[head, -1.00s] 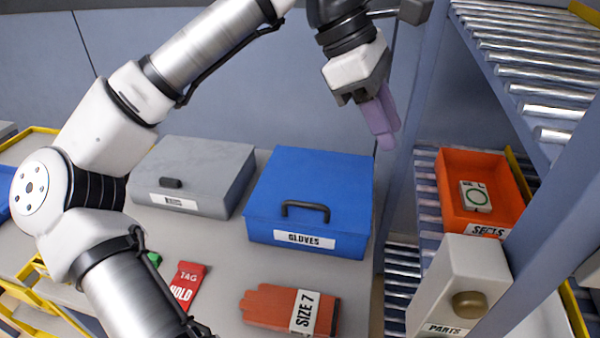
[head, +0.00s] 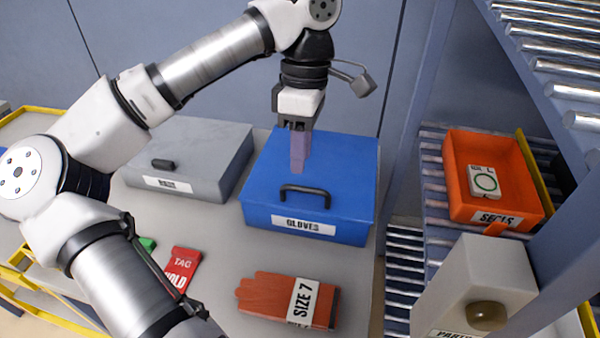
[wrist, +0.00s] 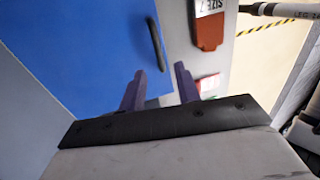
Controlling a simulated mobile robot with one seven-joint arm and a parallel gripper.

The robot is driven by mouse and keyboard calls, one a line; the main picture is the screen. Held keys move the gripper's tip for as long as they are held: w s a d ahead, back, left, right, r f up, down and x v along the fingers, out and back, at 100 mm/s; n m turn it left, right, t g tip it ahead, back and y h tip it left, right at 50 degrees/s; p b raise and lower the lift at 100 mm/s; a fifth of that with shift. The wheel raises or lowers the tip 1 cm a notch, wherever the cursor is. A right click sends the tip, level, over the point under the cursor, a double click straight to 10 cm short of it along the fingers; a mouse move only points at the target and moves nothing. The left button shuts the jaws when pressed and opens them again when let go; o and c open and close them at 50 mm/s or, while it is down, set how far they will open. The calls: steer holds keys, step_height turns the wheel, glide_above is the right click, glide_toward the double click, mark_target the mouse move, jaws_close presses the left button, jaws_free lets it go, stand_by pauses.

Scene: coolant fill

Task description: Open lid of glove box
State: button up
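The blue glove box (head: 345,180), labelled GLOVES, stands on the grey table with its lid shut. A black handle (head: 305,193) sits on the front part of the lid. My gripper (head: 298,168) points down above the lid, just behind and above the handle. In the wrist view my gripper's two purple fingers (wrist: 160,85) are apart with nothing between them. The handle (wrist: 156,45) shows there beyond the fingertips on the blue lid (wrist: 85,50), clear of them.
A grey box (head: 205,160) stands left of the glove box. Orange gloves (head: 270,298) and a red tag (head: 182,268) lie in front on the table (head: 225,250). A roller rack with an orange seals bin (head: 520,215) and a parts box (head: 485,265) is at right.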

steer(key=shift+s+a+f, duration=0.1)
steer(key=shift+s+f, duration=0.15)
steer(key=shift+f, duration=1)
steer(key=shift+s+f, duration=0.2)
steer(key=shift+f, duration=1)
jaws_close()
